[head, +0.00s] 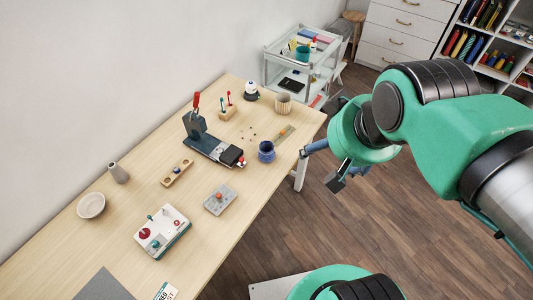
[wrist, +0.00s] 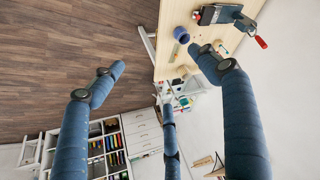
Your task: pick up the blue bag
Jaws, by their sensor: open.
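The only blue bag-like thing I see is a small dark blue, round, open-topped item (head: 266,152) near the right edge of the wooden table; I cannot tell whether it is cloth. It stands upright and also shows at the top of the wrist view (wrist: 181,34). My gripper (head: 322,166) is to the right of it, out past the table edge over the floor. In the wrist view its blue fingers (wrist: 158,72) are spread wide with nothing between them. The gripper is apart from the blue item.
A clamp-like tool with a red handle (head: 196,112) stands left of the blue item. A white cart (head: 275,62) stands past the table's far end.

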